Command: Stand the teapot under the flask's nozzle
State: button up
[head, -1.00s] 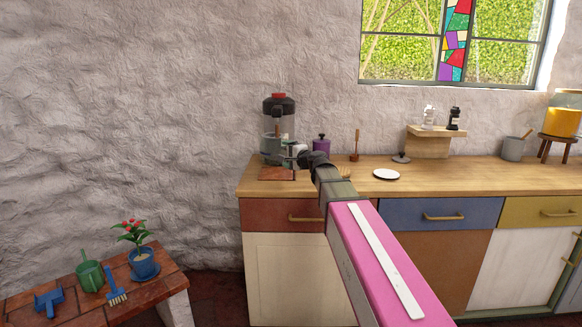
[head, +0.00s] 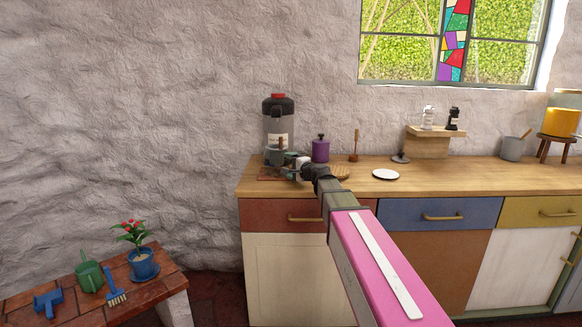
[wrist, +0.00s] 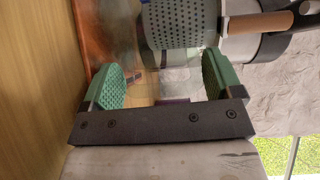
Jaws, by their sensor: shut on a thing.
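The teapot (head: 278,155) is clear glass with a metal rim and a brown wooden knob. In the wrist view its perforated metal strainer (wrist: 180,25) shows through the glass. My gripper (wrist: 164,85) has its two green pads on either side of the glass and is shut on the teapot. The teapot is upright and low in front of the flask (head: 278,128), a grey pump flask with a black top and red button. A reddish tile (head: 268,175) lies below the teapot; I cannot tell whether they touch. The nozzle is hard to make out against the black top.
A purple canister (head: 320,151) stands just right of the flask, partly behind my gripper. A round wooden board (head: 341,174) and a white plate (head: 386,174) lie further right. The counter's left edge is close to the tile. Counter in front of the plate is clear.

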jog(key=shift+f, duration=0.1)
jog(key=o, duration=0.9)
jog(key=shift+c, duration=0.2)
jog(key=v, duration=1.2)
